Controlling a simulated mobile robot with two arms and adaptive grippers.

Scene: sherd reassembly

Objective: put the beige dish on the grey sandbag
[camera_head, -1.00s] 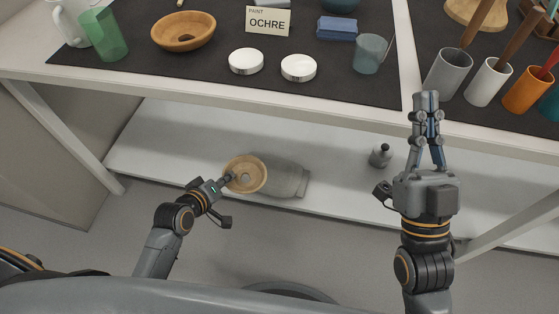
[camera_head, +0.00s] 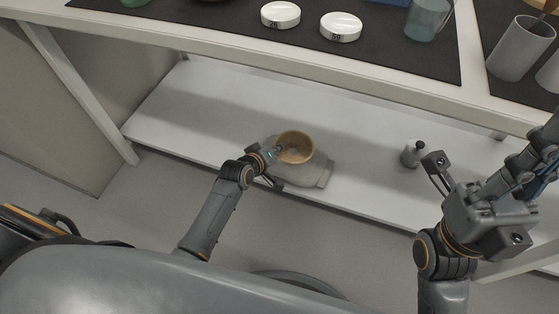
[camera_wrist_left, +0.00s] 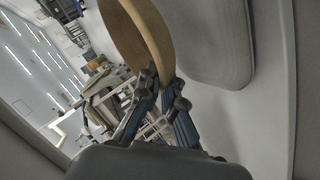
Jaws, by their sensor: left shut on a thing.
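The beige dish (camera_head: 303,134) is a small round bowl, its open side facing up toward the head camera. My left gripper (camera_head: 278,152) is shut on its left rim; the left wrist view also shows the fingers (camera_wrist_left: 165,92) at the edge of the dish (camera_wrist_left: 152,30). The grey sandbag (camera_head: 312,173) lies on the white lower shelf, partly hidden behind the dish in the head view.
The lower shelf (camera_head: 200,105) is mostly clear. The tabletop edge (camera_head: 250,47) runs above the shelf. Two white round lids (camera_head: 281,15) and a bluish cup (camera_head: 428,20) are on the table.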

